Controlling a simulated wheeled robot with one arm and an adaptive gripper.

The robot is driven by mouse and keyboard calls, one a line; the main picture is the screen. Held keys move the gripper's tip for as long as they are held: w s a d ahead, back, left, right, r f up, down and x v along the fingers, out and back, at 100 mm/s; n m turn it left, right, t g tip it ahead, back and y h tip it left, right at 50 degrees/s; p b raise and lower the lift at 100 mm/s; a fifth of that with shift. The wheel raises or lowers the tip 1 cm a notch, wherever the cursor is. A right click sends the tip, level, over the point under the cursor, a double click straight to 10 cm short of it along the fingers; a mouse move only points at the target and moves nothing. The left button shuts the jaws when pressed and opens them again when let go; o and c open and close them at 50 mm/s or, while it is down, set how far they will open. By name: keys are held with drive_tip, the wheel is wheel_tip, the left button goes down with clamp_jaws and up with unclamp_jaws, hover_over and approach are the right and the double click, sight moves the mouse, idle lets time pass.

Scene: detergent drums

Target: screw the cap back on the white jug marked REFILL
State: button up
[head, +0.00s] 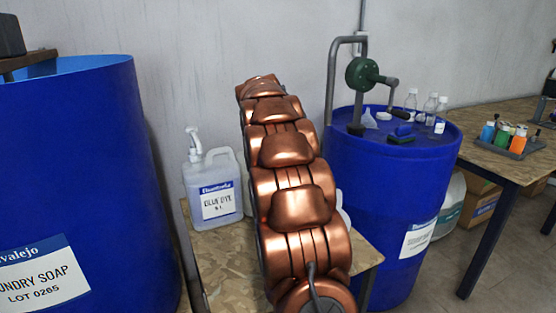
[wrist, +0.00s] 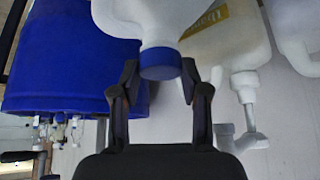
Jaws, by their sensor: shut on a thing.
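A white jug (wrist: 155,18) is at the top middle of the wrist view, which looks upside down. Its label is out of frame there, so I cannot read REFILL. A blue cap (wrist: 161,60) is at the jug's mouth, in line with it. I cannot tell how far it is seated on the thread. My gripper (wrist: 160,78) has its two dark fingers on either side of the cap and is shut on it. In the head view my copper arm hides the gripper, the cap and most of that jug; only a pale sliver (head: 343,211) shows beside the arm.
A jug labelled BLUE DYE (head: 213,190) with a pump top stands left of my arm on a chipboard table (head: 222,262). Blue drums stand left (head: 75,170) and right (head: 385,200). The right drum carries a green hand pump (head: 362,74) and bottles.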

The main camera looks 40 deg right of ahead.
drive_tip(key=shift+f+m+g+b, duration=0.3)
drive_tip(key=shift+m+g+b, duration=0.1)
drive_tip(key=shift+m+b, duration=0.3)
drive_tip(key=shift+w+m+g+b, duration=0.15)
drive_tip(key=shift+m+g+b, duration=0.15)
drive_tip(key=shift+m+b, duration=0.2)
drive_tip(key=shift+r+m+g, duration=0.1)
drive_tip(key=shift+m+g, duration=0.2)
drive_tip(key=shift+m, duration=0.2)
drive_tip(key=shift+h, duration=0.3)
drive_tip(key=shift+w+m, duration=0.1)
drive_tip(key=shift+m, duration=0.4)
drive_tip(key=shift+w+r+m+g, duration=0.1)
drive_tip(key=shift+m+g, duration=0.8)
drive_tip(key=shift+m, duration=0.2)
drive_tip(key=shift+m+g+p, duration=0.4)
drive_tip(key=shift+m+p, duration=0.4)
drive_tip(key=shift+p, duration=0.25)
drive_tip(key=shift+w+m+p, duration=0.1)
drive_tip(key=shift+m+p, duration=0.4)
